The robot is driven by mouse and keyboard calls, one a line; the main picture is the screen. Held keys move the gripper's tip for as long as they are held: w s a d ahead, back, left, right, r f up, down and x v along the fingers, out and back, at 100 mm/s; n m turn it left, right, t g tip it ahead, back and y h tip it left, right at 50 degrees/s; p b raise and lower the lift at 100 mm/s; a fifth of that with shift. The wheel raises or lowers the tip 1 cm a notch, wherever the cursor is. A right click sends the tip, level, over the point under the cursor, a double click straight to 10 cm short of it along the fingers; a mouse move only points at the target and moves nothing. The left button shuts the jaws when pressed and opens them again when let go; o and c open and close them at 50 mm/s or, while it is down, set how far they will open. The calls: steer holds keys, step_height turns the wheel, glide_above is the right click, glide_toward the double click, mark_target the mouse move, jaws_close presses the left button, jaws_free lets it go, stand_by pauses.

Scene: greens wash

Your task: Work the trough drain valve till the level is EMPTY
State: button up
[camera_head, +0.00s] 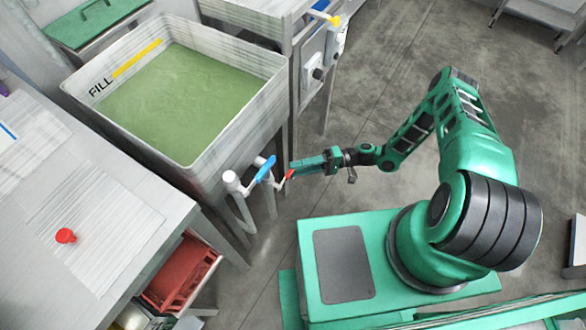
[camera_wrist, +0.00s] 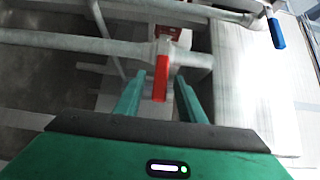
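The trough (camera_head: 214,36) is at the upper left of the head view and holds green water (camera_head: 180,100). The water surface lies a little below the yellow FILL stripe (camera_head: 137,58). Below the trough's front corner is a valve with a red lever (camera_wrist: 161,78), seen small at my fingertips in the head view (camera_head: 290,174). A blue lever (camera_head: 266,168) is on the neighbouring pipe and also shows in the wrist view (camera_wrist: 277,30). My gripper (camera_wrist: 158,90) is open, its fingers on either side of the red lever with visible gaps. No label shows which lever is the drain.
White pipework (camera_head: 232,183) stands close to my gripper. A counter (camera_head: 100,215) with a red knob (camera_head: 66,236) is at left, above a red crate (camera_head: 183,270). The floor at right is open.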

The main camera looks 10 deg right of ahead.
steer(key=shift+s+a, duration=0.15)
steer(key=shift+a, duration=1.1)
steer(key=shift+c, duration=0.6)
